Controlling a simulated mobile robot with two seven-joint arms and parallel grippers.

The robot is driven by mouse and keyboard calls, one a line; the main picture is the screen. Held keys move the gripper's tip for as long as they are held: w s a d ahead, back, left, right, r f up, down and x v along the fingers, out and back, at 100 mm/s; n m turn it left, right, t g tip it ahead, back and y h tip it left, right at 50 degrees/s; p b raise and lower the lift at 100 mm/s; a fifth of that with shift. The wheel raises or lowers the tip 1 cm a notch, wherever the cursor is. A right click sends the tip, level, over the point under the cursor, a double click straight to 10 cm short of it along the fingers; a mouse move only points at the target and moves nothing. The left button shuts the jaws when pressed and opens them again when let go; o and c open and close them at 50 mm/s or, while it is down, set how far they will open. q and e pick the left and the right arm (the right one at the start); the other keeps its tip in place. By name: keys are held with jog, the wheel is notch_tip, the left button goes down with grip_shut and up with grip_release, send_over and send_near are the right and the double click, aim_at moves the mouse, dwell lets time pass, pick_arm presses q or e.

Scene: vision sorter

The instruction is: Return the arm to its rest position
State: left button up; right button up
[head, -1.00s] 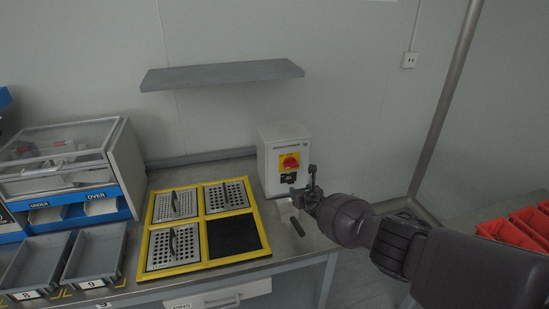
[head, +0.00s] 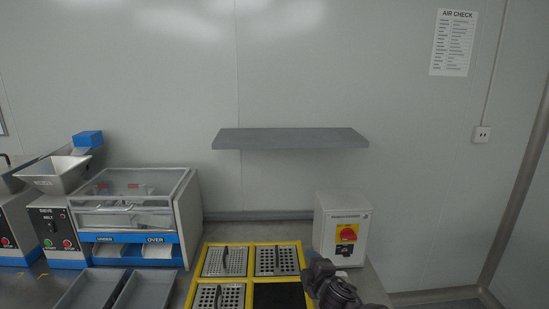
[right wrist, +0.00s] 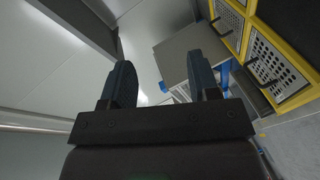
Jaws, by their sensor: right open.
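My right gripper (head: 318,268) shows at the bottom of the head view, in front of the white control box (head: 341,232) with the red knob and close to the right edge of the yellow frame. In the right wrist view its two dark fingers (right wrist: 160,85) stand apart with nothing between them. Most of my right arm is cut off by the bottom edge of the head view. My left gripper is in neither view now.
The yellow frame (head: 247,279) holds perforated plates with handles and one black square. A sorter machine (head: 135,215) and grey bins (head: 145,291) stand to its left. A grey shelf (head: 290,139) is on the wall above. The floor at right looks clear.

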jog(key=s+d+f+m+g+h, duration=0.1)
jog(key=s+d+f+m, duration=0.3)
jog(key=s, duration=0.9)
jog(key=s+d+f+m+g+h, duration=0.1)
jog(key=s+d+f+m+h, duration=0.1)
jog(key=s+d+m, duration=0.5)
jog(key=s+d+f+m+g+h, duration=0.1)
jog(key=s+d+f+m, duration=0.4)
jog(key=s, duration=1.5)
jog(key=shift+d+f, duration=0.3)
jog(key=shift+d, duration=0.4)
